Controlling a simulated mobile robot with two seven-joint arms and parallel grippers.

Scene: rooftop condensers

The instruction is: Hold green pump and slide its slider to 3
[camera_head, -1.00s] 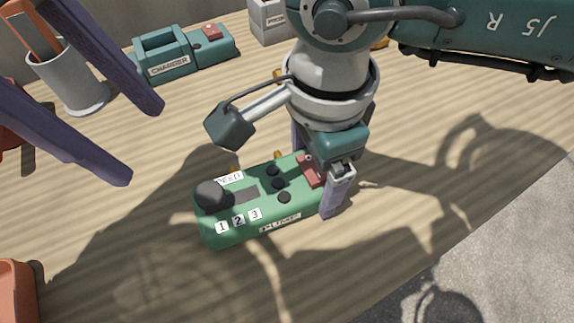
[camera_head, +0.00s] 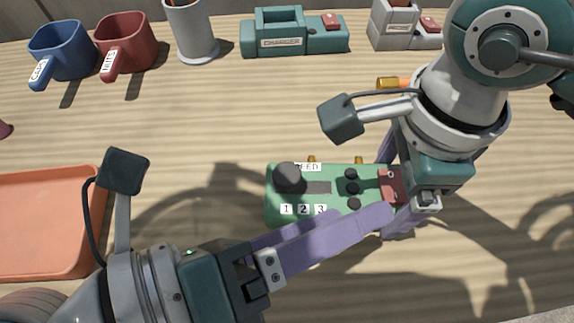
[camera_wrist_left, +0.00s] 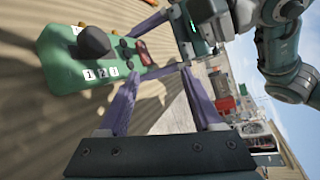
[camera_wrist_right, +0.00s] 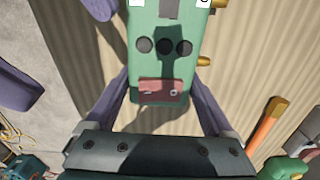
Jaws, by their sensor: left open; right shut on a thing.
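The green pump (camera_head: 272,208) lies on the table in the head view. Its dark slider knob (camera_head: 289,177) is at the left end of a grey slot, above the label 1; labels 2 and 3 are to the right. My right gripper (camera_head: 392,187) is shut on the pump's right end, by the red panel; the right wrist view shows the pump (camera_wrist_right: 160,60) between its fingers. My left gripper (camera_head: 366,213) is open and empty, its fingers crossing the pump's near edge in the head view. In the left wrist view the knob (camera_wrist_left: 93,41) is beyond the fingertips.
An orange tray (camera_head: 50,272) is at the left. A blue mug (camera_head: 62,50), a red mug (camera_head: 125,42), a pale cup (camera_head: 192,30), a teal charger (camera_head: 275,40) and a grey box (camera_head: 394,22) stand along the back. The table between them and the pump is mostly clear.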

